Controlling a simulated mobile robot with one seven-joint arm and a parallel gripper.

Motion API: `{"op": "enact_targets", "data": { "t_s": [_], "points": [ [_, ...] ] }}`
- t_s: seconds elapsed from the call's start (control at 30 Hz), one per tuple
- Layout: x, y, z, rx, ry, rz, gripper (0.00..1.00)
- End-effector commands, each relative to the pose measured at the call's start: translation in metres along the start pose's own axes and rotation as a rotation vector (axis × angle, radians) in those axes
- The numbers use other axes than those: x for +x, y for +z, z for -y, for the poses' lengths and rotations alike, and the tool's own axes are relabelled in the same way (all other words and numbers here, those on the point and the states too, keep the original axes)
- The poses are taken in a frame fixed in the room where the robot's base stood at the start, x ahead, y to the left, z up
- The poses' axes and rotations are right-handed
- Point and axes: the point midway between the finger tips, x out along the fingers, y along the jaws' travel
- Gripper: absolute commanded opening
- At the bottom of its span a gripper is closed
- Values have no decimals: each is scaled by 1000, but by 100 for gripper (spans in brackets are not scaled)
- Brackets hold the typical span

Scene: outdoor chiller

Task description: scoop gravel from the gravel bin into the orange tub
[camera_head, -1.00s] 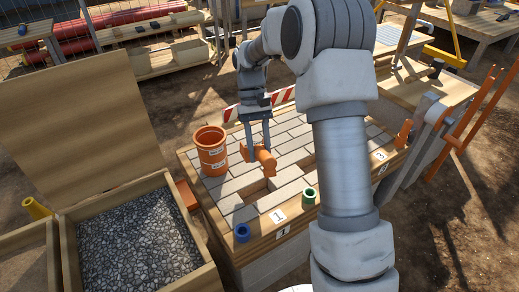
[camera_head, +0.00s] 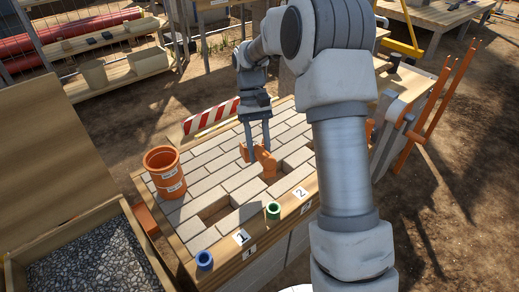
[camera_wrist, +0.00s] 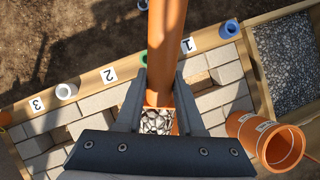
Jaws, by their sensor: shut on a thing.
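My gripper (camera_head: 257,140) is shut on an orange scoop (camera_head: 266,162) above the paved top of the bench. In the wrist view the scoop (camera_wrist: 165,50) runs up between the fingers (camera_wrist: 158,85), and grey gravel (camera_wrist: 157,121) shows in it. The orange tub (camera_head: 163,175) stands upright on the bench's left corner, to the left of the gripper and apart from it. It also shows at lower right in the wrist view (camera_wrist: 262,140). The gravel bin (camera_head: 118,208), a wooden box of grey gravel, is at lower left, its bottom cut off.
The bench top has sunken gaps (camera_head: 214,210). A blue cup (camera_head: 204,260) and a green cup (camera_head: 273,210) sit along its front edge by number labels. A red-and-white striped board (camera_head: 212,115) stands at the back.

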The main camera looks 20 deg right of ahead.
Motion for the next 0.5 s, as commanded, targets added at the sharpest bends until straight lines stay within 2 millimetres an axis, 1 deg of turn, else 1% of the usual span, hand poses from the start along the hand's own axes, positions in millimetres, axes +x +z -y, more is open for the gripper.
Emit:
{"op": "enact_targets", "data": {
  "t_s": [0.07,0.1,0.27,0.37,0.5],
  "points": [
    [-1,0,0,0,0,-1,0],
    [-8,0,6,15,-10,-1,0],
    [-19,-9,28,97,-52,-3,0],
    [-28,-15,44,159,-84,-5,0],
    [-44,-25,74,271,-142,-9,0]
  ]
}}
